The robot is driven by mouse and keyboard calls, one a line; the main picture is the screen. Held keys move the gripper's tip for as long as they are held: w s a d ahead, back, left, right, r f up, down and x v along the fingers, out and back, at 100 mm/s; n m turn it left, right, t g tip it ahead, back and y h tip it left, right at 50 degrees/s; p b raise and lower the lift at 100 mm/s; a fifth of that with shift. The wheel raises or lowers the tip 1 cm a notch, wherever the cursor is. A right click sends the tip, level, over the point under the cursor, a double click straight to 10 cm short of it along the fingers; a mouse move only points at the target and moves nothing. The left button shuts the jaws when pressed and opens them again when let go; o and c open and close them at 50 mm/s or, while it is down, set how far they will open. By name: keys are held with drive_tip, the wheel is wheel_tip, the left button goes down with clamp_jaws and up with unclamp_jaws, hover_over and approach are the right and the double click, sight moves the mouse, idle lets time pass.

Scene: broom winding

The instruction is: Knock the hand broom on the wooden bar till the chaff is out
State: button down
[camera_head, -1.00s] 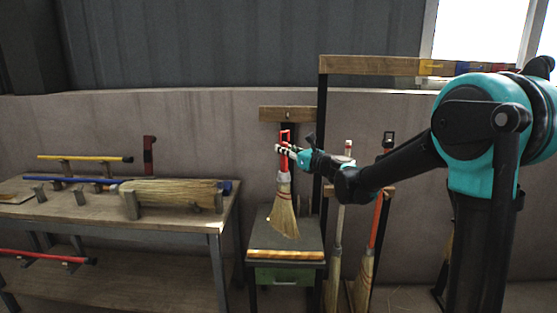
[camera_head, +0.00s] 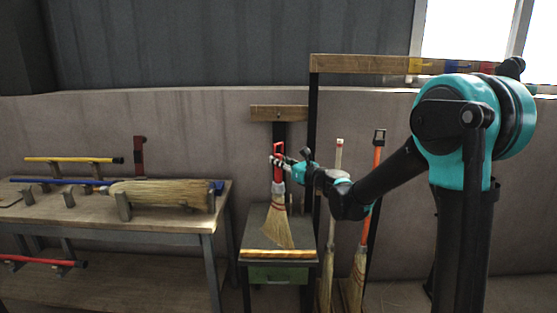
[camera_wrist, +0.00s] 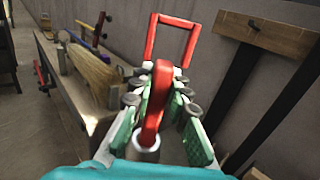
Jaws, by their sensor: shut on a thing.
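The hand broom (camera_head: 278,226) has a red handle with a loop at its top and pale straw bristles. It hangs nearly upright, bristles down, in front of the wall. My gripper (camera_head: 279,161) is shut on the red handle. In the wrist view the handle (camera_wrist: 157,95) runs between my green-padded fingers (camera_wrist: 155,115), and the bristles are hidden. The wooden bar (camera_head: 278,254) lies along the front edge of a small stand. The bristle tips are just above or behind the bar; I cannot tell whether they touch. I cannot make out any chaff.
A workbench (camera_head: 160,226) at the left carries a large straw broom head (camera_head: 160,193) and several coloured handles. A wooden crosspiece (camera_head: 280,113) on a dark post stands behind the hand broom. Long brooms (camera_head: 357,275) lean just right of the stand. A green drawer (camera_head: 277,274) is under the stand's top.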

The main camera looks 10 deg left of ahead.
sight(281, 175)
idle(0.4)
wheel_tip(281, 175, down, 5)
drive_tip(key=shift+r, duration=0.1)
idle(0.3)
drive_tip(key=shift+r, duration=2.45)
drive_tip(key=shift+f, duration=0.2)
wheel_tip(281, 175, down, 5)
